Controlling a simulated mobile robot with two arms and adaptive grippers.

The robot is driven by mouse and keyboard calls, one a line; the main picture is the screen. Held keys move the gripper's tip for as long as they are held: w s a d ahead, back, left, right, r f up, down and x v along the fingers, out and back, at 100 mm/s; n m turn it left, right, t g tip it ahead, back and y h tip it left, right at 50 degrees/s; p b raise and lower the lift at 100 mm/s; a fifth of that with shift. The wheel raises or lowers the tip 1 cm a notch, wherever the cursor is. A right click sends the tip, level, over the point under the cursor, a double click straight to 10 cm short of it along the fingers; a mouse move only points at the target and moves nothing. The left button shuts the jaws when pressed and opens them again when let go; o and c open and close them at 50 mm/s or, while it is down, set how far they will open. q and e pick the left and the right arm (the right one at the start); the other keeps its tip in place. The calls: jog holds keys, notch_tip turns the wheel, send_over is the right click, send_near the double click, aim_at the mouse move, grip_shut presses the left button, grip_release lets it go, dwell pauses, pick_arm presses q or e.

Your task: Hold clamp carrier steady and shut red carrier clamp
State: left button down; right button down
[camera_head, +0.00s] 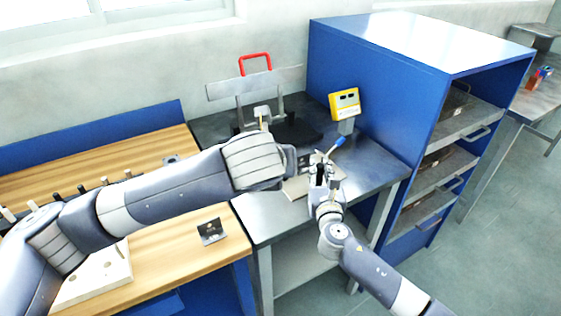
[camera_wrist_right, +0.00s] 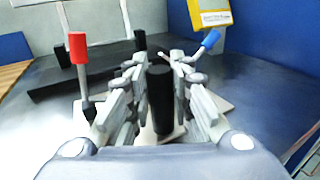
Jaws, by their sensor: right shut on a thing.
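My right gripper (camera_head: 322,172) is at the clamp carrier on the metal table. In the right wrist view, its fingers (camera_wrist_right: 160,95) are shut on a black upright post. The carrier's pale base plate (camera_wrist_right: 172,132) shows beneath the fingers. The red clamp handle (camera_wrist_right: 77,48) stands upright left of the fingers, apart from them. The blue clamp handle (camera_wrist_right: 210,39) tilts up to the right; it also shows in the head view (camera_head: 338,141). My left arm reaches across the table to beside the carrier. Its wrist hides most of its gripper and, in the head view, the red clamp.
A yellow display box (camera_head: 344,103) stands behind the carrier, beside a blue cabinet (camera_head: 375,85). A red-handled frame (camera_head: 255,64) rises at the back. A wooden bench (camera_head: 180,245) with a small dark card stand (camera_head: 211,231) lies left. The front right of the metal table (camera_head: 375,170) is clear.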

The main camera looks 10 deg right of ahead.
jog(key=c, duration=1.3)
grip_release()
jog(key=shift+c, duration=0.2)
jog(key=shift+s, duration=0.1)
